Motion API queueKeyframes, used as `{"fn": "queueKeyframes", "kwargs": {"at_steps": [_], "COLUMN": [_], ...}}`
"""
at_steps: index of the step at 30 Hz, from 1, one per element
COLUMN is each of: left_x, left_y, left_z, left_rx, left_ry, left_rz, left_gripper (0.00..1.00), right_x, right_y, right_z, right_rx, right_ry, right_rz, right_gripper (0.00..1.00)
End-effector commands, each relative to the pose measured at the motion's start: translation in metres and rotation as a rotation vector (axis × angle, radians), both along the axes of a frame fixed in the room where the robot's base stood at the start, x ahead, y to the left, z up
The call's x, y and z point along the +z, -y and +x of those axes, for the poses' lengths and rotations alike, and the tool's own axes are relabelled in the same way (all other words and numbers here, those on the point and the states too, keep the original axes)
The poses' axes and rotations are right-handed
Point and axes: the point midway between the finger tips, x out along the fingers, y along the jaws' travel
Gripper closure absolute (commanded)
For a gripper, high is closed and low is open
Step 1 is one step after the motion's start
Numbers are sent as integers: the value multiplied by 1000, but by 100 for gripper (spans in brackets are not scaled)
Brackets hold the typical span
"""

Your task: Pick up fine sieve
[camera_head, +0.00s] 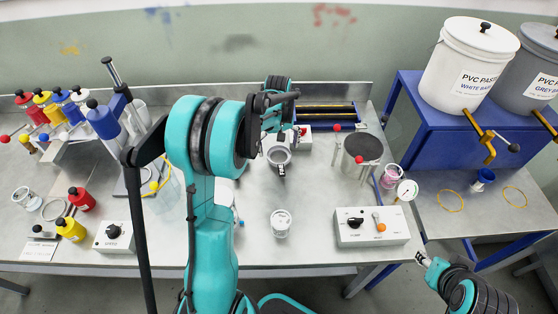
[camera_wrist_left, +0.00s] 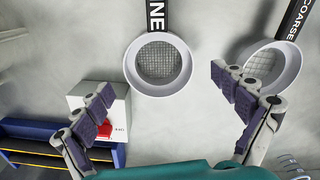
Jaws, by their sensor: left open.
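The fine sieve (camera_wrist_left: 158,65), a round pale ring with mesh and a black handle partly lettered "NE", lies at the upper middle of the left wrist view. In the head view the sieve (camera_head: 278,156) lies on the bench just in front of my left gripper (camera_head: 276,128), its handle towards me. My left gripper (camera_wrist_left: 163,84) is open and empty, its fingers spread below and to either side of the sieve ring, apart from it. My right gripper (camera_head: 424,259) is low at the right, off the bench; its jaws are too small to judge.
A coarse sieve (camera_wrist_left: 268,70) lies beside the fine one, near a finger. A white box with a red button (camera_wrist_left: 103,126) and a blue rack (camera_head: 325,115) are close by. A steel pot (camera_head: 362,150) and a control box (camera_head: 371,227) stand to the right.

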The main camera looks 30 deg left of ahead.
Motion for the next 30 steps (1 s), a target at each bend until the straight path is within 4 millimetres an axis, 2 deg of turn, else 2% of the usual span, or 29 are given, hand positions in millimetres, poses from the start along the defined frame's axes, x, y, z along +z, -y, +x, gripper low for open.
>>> {"fn": "queueKeyframes", "kwargs": {"at_steps": [1, 3, 10, 16, 26, 30], "left_x": [-12, -18, -18, -18, -17, -9], "left_y": [0, 0, 0, 0, 0, 0], "left_z": [0, 0, 0, 0, 0, 0], "left_rx": [0, 0, -1, -1, -1, -1], "left_ry": [0, 0, 0, 0, 0, 1], "left_rz": [0, 0, 0, 0, 0, 1], "left_gripper": [3, 3, 3, 56, 57, 57], "right_x": [-6, -9, -7, -7, -7, -3], "right_y": [0, 0, 0, 0, 0, 0], "right_z": [0, 0, 0, 0, 0, 0], "right_rx": [0, 0, 0, 0, 0, 0], "right_ry": [0, 0, 0, 0, 0, 0], "right_rz": [0, 0, 0, 0, 0, 0], "right_gripper": [60, 60, 60, 60, 60, 60]}}
